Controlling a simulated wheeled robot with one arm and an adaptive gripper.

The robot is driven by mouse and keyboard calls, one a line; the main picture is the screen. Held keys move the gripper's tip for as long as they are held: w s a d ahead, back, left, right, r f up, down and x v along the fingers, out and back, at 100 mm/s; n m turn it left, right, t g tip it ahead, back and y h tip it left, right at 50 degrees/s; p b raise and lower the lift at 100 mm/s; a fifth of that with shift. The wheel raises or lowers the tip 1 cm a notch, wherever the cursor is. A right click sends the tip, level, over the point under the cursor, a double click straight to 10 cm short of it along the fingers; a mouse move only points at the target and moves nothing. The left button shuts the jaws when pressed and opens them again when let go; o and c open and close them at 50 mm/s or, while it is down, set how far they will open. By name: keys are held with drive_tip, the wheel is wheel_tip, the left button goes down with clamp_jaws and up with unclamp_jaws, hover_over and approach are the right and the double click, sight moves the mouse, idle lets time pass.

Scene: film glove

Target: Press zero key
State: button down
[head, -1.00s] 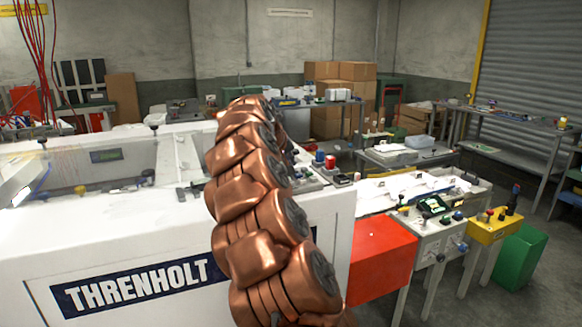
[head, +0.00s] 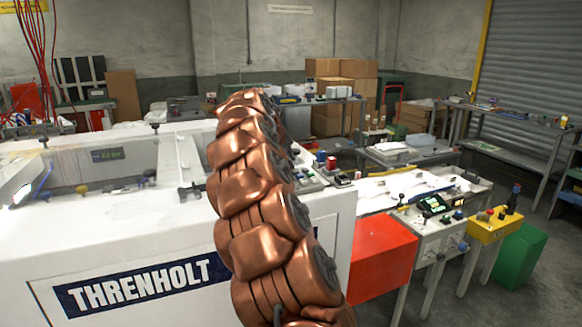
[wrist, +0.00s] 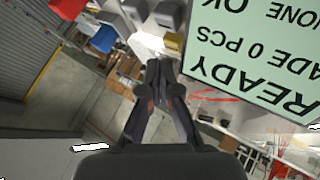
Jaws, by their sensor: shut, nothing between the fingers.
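My gripper (wrist: 160,68) is shut and empty in the wrist view, its fingertips close together beside a large pale-green screen (wrist: 255,50). The screen's text appears upside down and includes "READY" and "0 PCS". Just past the fingertips are a yellow block (wrist: 173,43) and a dark grey block (wrist: 168,14) on a pale surface. They may be keys; no zero marking is readable, so I cannot tell which is the zero key. Contact with the fingertips cannot be told. In the head view my copper arm hides the gripper.
A white machine marked THRENHOLT (head: 130,225) fills the left. To the right stand a red box (head: 380,258), a yellow control stand (head: 493,226) and a green bin (head: 520,255). Cardboard boxes (head: 340,85) are at the back. Floor is open at the far right.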

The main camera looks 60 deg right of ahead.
drive_tip(key=shift+r+p, duration=1.2)
drive_tip(key=shift+r, duration=1.25)
drive_tip(key=a+f+y, duration=0.1)
drive_tip(key=a, duration=0.4)
drive_tip(key=s+a+f, duration=0.1)
drive_tip(key=a, duration=0.5)
drive_tip(key=a+y, duration=0.1)
drive_tip(key=a, duration=0.5)
drive_tip(key=shift+s+f+y, duration=0.25)
drive_tip(key=shift+f+y, duration=0.05)
drive_tip(key=shift+f, duration=0.1)
drive_tip(key=s+a+f+n+y, duration=0.15)
drive_tip(key=s+a+f, duration=0.3)
drive_tip(key=a, duration=0.55)
drive_tip(key=s+a+f+n+g+y, duration=0.15)
drive_tip(key=s+a+f, duration=0.3)
drive_tip(key=a, duration=0.55)
drive_tip(key=s+a+f+n+t+y, duration=0.1)
drive_tip(key=s+a+f+y, duration=0.3)
drive_tip(key=a, duration=0.6)
drive_tip(key=s+a+f+n+g, duration=0.2)
drive_tip(key=s+a+f, duration=0.3)
drive_tip(key=s+a, duration=0.4)
drive_tip(key=s+n, duration=0.1)
drive_tip(key=s, duration=0.2)
drive_tip(key=shift+g, duration=0.25)
